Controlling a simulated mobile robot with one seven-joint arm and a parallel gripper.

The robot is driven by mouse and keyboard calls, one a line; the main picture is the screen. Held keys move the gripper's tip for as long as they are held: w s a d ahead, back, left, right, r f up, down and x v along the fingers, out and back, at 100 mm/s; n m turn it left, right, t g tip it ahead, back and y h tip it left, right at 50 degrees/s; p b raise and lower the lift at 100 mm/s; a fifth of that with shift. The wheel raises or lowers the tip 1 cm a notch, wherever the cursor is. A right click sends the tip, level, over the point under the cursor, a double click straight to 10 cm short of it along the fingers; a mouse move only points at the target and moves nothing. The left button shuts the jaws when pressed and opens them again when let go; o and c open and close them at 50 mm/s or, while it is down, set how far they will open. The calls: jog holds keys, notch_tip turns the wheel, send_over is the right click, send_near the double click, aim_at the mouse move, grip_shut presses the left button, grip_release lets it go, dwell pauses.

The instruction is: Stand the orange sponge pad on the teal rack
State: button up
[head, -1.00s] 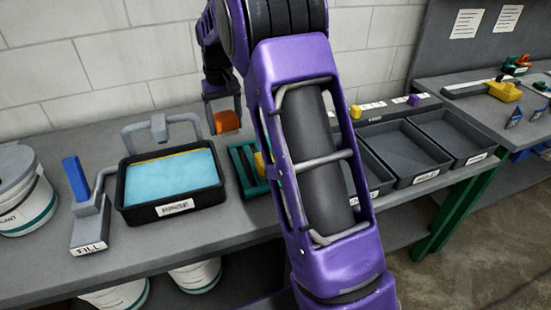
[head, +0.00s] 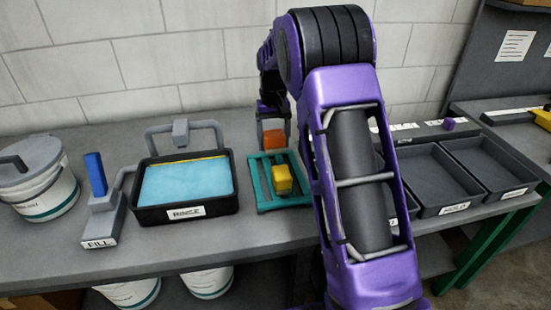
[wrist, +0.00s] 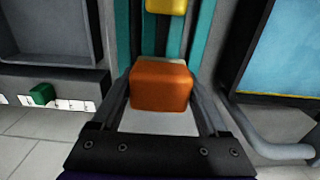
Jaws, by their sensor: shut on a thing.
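My gripper (wrist: 163,110) is shut on the orange sponge pad (wrist: 162,86), which sits between its two fingers in the wrist view. In the head view the orange pad (head: 274,139) hangs from the gripper at the back end of the teal rack (head: 262,190). Whether the pad touches the rack cannot be told. A yellow sponge (head: 282,179) stands on the rack's right part, in front of the orange pad. The teal rack's slats (wrist: 199,35) run away from the pad in the wrist view, with the yellow sponge (wrist: 166,5) beyond it.
A black rinse tray (head: 187,211) of blue water stands left of the rack, with a grey pipe frame (head: 158,137) behind it. A FILL lever (head: 95,174) and a lidded bucket (head: 35,180) are further left. Dark empty trays (head: 440,178) lie right of my arm.

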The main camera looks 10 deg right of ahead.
aim_at(274, 133)
jog(key=shift+f, duration=2.6)
jog(key=shift+f, duration=0.15)
jog(key=o, duration=1.1)
notch_tip(274, 133, up, 12)
jog(key=shift+r+p, duration=0.2)
jog(key=shift+p, duration=0.1)
